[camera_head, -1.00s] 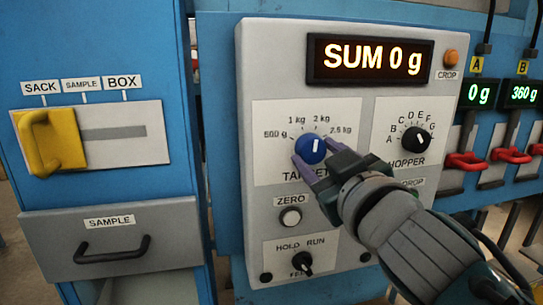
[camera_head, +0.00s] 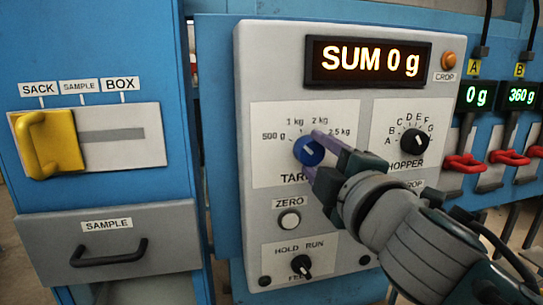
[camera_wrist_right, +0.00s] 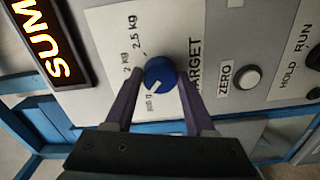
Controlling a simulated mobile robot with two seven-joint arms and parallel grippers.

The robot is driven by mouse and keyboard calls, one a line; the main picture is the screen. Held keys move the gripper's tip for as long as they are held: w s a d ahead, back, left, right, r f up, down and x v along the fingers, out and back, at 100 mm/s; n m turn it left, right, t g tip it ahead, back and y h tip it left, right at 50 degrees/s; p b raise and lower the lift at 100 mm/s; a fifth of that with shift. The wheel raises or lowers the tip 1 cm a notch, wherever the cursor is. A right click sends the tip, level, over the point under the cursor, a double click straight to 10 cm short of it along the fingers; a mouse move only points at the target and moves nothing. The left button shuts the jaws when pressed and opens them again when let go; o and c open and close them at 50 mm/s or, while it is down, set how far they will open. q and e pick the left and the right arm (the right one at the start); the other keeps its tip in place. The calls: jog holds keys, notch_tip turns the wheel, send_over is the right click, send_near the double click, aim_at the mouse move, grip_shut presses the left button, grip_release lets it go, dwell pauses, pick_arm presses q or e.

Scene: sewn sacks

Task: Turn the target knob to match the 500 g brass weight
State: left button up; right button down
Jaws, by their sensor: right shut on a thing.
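The target knob (camera_head: 308,152) is a round blue knob with a white pointer line, on a white scale plate marked 500 g, 1 kg, 2 kg and 2.5 kg. Its pointer is turned to the left, toward the 500 g side; exact alignment is hard to tell. My right gripper (camera_head: 314,154) is shut on the knob, a purple finger on either side. In the right wrist view the blue knob (camera_wrist_right: 159,74) sits between both fingertips (camera_wrist_right: 160,80), and its white line points toward the 500 g label. No brass weight is in view. My left gripper is not in view.
The grey panel (camera_head: 245,210) also holds the hopper knob (camera_head: 415,141), the zero button (camera_head: 289,221), the hold/run knob (camera_head: 301,266) and the display (camera_head: 368,61) reading SUM 0 g. A yellow slider (camera_head: 47,143) and sample drawer (camera_head: 108,250) stand left.

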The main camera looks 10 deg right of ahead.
jog(key=shift+n, duration=1.2)
jog(key=shift+c, duration=1.2)
grip_release()
jog(key=s+b, duration=0.1)
jog(key=s, duration=0.9)
jog(key=shift+d+b, duration=0.2)
jog(key=shift+b, duration=0.1)
